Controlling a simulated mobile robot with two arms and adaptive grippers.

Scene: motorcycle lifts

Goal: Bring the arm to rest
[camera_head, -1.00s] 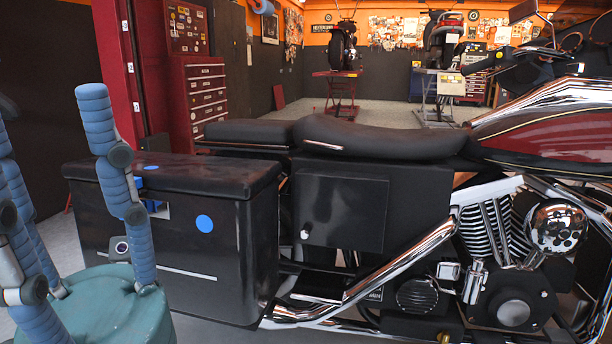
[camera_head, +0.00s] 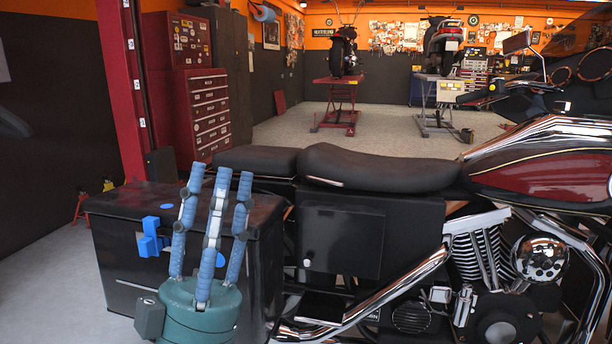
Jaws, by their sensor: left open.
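My left gripper (camera_head: 212,232) shows in the head view at the lower left. It has a teal round palm and several blue segmented fingers pointing up. The fingers are spread apart with nothing between them, so it is open and empty. It stands in front of the black side case (camera_head: 107,262) of a motorcycle (camera_head: 375,170) and hides part of that case. Whether the gripper touches the case I cannot tell. A blue latch (camera_head: 151,240) sits on the case, left of the fingers. My right gripper is not in view.
The motorcycle fills the right and middle foreground. Behind it stand a red tool cabinet (camera_head: 208,112), a red lift (camera_head: 337,103) and a grey lift (camera_head: 437,108) bearing vehicles. Bare floor (camera_head: 35,285) shows at the left, and open floor lies between the motorcycle and the lifts.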

